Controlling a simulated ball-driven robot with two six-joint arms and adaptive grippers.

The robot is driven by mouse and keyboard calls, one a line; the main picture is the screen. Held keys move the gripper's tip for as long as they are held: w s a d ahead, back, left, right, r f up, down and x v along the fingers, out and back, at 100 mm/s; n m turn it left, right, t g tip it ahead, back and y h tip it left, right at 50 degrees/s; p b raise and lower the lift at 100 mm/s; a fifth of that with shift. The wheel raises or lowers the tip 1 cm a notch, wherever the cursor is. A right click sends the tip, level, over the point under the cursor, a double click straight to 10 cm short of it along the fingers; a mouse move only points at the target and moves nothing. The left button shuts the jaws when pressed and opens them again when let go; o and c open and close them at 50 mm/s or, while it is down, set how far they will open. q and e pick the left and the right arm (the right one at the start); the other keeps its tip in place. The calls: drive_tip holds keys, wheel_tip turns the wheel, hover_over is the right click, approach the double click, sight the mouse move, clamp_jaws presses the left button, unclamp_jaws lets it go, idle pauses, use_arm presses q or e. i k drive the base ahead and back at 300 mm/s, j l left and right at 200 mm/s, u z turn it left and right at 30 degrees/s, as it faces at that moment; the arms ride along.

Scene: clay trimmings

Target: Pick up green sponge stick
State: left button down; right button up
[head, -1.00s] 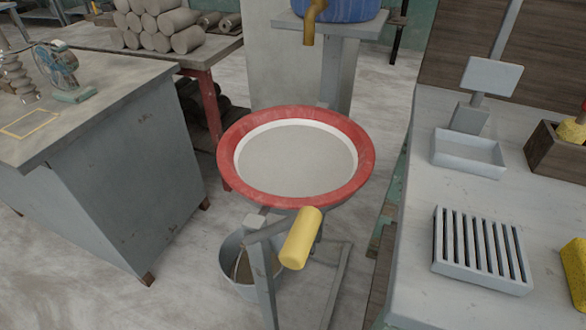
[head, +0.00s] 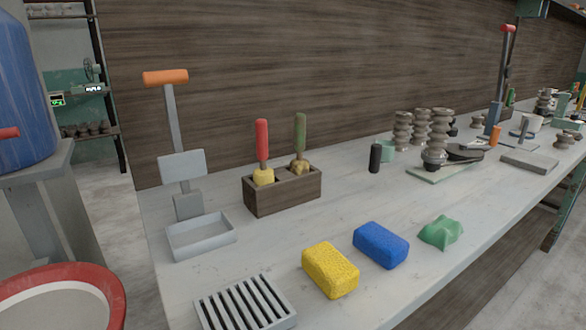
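The green sponge stick (head: 299,137) stands upright in the right compartment of a dark wooden holder (head: 283,200) on the grey bench. Its handle is green and a tan sponge head shows at the bottom, partly inside the holder. A red-handled sponge stick (head: 262,141) with a yellow sponge head stands in the left compartment beside it. Neither of my grippers shows in the head view.
A press with an orange handle (head: 166,77) and a shallow grey tray (head: 200,238) stand left of the holder. A slatted rack (head: 245,306), yellow sponge (head: 330,270), blue sponge (head: 381,245) and green cloth-like lump (head: 440,232) lie in front. Bare bench surface separates them from the holder.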

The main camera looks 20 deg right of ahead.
sight(299, 166)
drive_tip(key=k+l+u, duration=0.25)
drive_tip(key=l+u, duration=0.2)
drive_tip(key=k+l+u, duration=0.7)
drive_tip(key=u, duration=0.15)
drive_tip(key=l, duration=0.15)
